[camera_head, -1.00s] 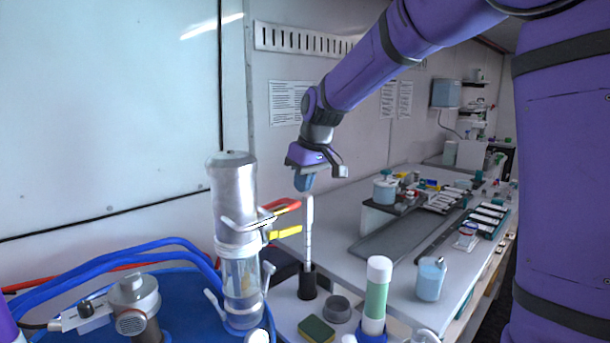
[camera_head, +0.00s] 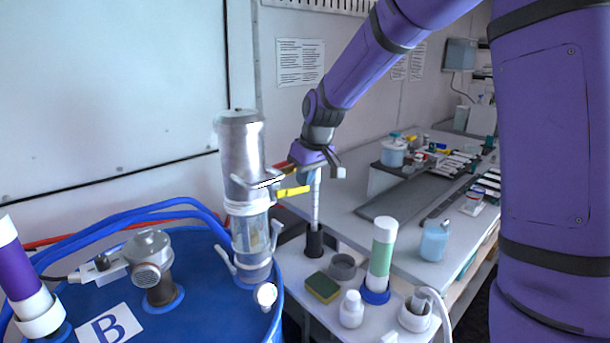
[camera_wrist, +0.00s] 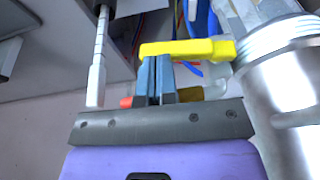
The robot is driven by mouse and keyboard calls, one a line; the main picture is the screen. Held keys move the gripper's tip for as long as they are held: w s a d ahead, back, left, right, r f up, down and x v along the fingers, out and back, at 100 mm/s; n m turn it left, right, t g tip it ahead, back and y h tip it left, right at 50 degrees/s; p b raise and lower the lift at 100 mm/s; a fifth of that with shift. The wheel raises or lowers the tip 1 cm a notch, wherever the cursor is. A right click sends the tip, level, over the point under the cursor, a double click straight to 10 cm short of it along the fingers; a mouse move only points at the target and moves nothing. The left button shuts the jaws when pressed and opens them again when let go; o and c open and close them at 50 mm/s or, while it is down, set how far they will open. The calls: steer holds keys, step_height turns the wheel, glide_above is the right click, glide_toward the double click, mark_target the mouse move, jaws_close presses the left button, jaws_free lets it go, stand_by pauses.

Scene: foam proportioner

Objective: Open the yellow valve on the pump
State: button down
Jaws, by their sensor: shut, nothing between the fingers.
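The pump (camera_head: 243,150) is a clear and silver cylinder standing on the blue drum at left centre. Its yellow valve handle (camera_head: 292,191) sticks out to the right, and it also shows across the upper middle of the wrist view (camera_wrist: 188,49). My gripper (camera_head: 308,183) is beside the handle's free end. In the wrist view its blue fingers (camera_wrist: 156,64) are shut with nothing between them. Their tips end right at the handle's lower edge, near its left end; I cannot tell whether they touch it. A red handle (camera_head: 284,169) sits above the yellow one, partly hidden by my gripper.
A white rod (camera_head: 316,205) stands upright in a black holder (camera_head: 314,241) close to my gripper. A green-and-white tube (camera_head: 382,250), sponge (camera_head: 323,287) and bottles stand on the small table. Blue hoses (camera_head: 130,222) run behind the blue drum (camera_head: 205,312).

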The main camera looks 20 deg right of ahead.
steer(key=shift+d+f+y, duration=0.15)
steer(key=shift+f+y, duration=0.05)
steer(key=shift+y, duration=0.1)
steer(key=shift+f+g, duration=0.15)
steer(key=shift+g, duration=0.15)
step_height(320, 180, down, 8)
steer(key=s+a+m+g+y, duration=0.1)
steer(key=a+m+g+y, duration=0.2)
steer(key=y, duration=1.1)
steer(key=shift+f+g+y, duration=0.15)
steer(key=shift+g+y, duration=0.25)
steer(key=shift+g, duration=0.2)
